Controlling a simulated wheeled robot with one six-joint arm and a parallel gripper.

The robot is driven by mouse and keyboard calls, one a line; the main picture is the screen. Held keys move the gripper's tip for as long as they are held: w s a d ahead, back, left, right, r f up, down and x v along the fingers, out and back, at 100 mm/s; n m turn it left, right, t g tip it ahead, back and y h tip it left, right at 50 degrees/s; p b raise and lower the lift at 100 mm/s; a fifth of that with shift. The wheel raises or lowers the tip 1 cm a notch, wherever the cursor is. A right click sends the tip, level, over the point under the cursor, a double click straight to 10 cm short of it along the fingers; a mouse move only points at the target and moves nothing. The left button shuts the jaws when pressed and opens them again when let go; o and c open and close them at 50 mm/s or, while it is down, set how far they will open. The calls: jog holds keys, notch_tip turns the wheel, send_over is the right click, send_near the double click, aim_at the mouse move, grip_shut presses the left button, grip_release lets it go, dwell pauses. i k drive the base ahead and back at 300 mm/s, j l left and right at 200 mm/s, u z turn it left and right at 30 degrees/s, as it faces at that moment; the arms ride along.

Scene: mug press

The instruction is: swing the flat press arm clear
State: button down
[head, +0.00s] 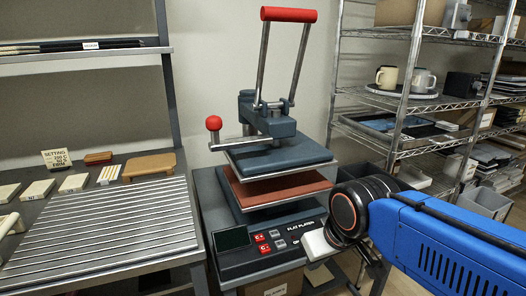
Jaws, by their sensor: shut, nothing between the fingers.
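The flat press (265,215) stands in the middle of the head view. Its dark upper plate (278,156) is above a reddish-brown pad (280,188), with a gap between them. A tall metal lever with a red grip (288,15) stands raised over the plate. A side handle with a red ball knob (213,123) sticks out to the left of the plate. My gripper (316,244) shows as a pale end in front of the press's right front corner. It is shut and empty, low and right of the knob. Its fingertips are hard to make out.
A ribbed metal bench (105,232) with small blocks and a setting card (56,158) is at left. Wire shelves (415,95) with two mugs (403,79) and boxes stand at right. Open air surrounds the knob's left side.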

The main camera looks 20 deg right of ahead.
aim_at(284, 127)
jog(key=j+z, duration=0.2)
jog(key=j, duration=0.7)
jog(key=j+z, duration=0.45)
jog(key=k+j+z, duration=0.1)
jog(key=j+z, duration=0.3)
